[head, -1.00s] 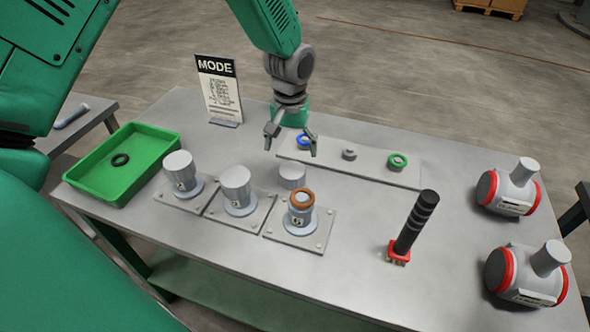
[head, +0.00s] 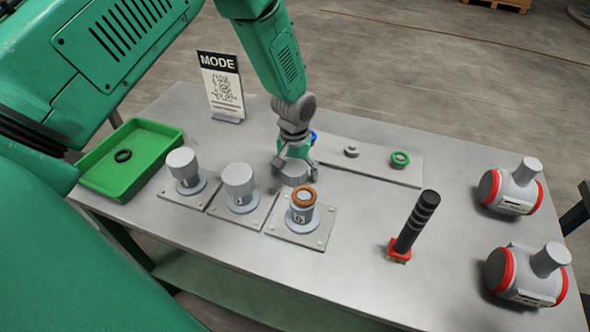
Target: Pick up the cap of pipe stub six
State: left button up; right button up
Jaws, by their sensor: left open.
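Three pipe stubs stand on square plates on the table. The right one, pipe stub six (head: 302,217), is uncapped and has an orange-brown ring (head: 303,196) on top; its label is small. Its grey cap (head: 293,177) appears to be the loose grey cylinder on the table just behind it. The other two stubs wear grey caps (head: 182,160) (head: 238,179). My left gripper (head: 293,172) is open and low at the loose cap, with fingers to either side; I cannot tell whether they touch it. My right gripper is out of view.
A green tray (head: 165,165) with a black ring is at left, by a MODE sign (head: 222,85).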

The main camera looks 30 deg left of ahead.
pick_arm(q)
jog(key=c, duration=1.1)
jog(key=shift+r, duration=0.15)
